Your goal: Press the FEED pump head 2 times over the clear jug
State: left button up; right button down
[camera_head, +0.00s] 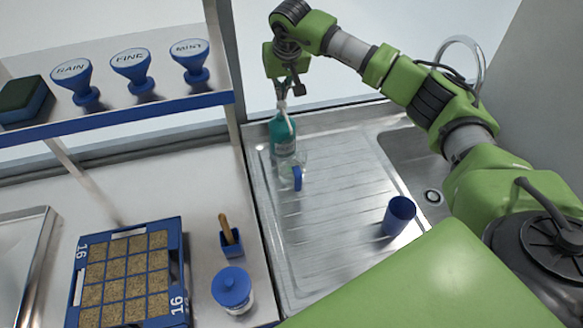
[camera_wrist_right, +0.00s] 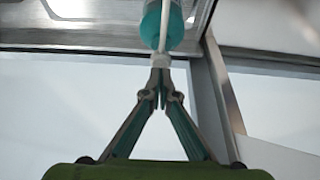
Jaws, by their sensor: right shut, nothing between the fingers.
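The teal FEED bottle (camera_head: 283,135) with its white pump stands upright at the back left of the steel drainboard. The clear jug (camera_head: 290,172) with a blue handle stands just in front of the bottle, under the spout side. My right gripper (camera_head: 281,94) is shut and empty, directly above the pump head, which it largely hides. In the right wrist view the shut fingertips (camera_wrist_right: 160,72) meet at the white pump top, with the teal bottle (camera_wrist_right: 163,28) beyond. Whether they touch the pump I cannot tell. My left gripper is not in view.
A blue cup (camera_head: 399,215) stands on the drainboard (camera_head: 330,250) at the right, near the sink and tap. At the left are a seed tray (camera_head: 180,265), a lidded jar (camera_head: 232,290) and a small blue holder (camera_head: 231,243). Labelled stamps stand on a shelf (camera_head: 150,123).

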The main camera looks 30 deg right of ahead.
jog(key=shift+r, duration=0.1)
dwell(0.3)
notch_tip(320, 180, up, 6)
jog(key=p, duration=0.4)
dwell(0.6)
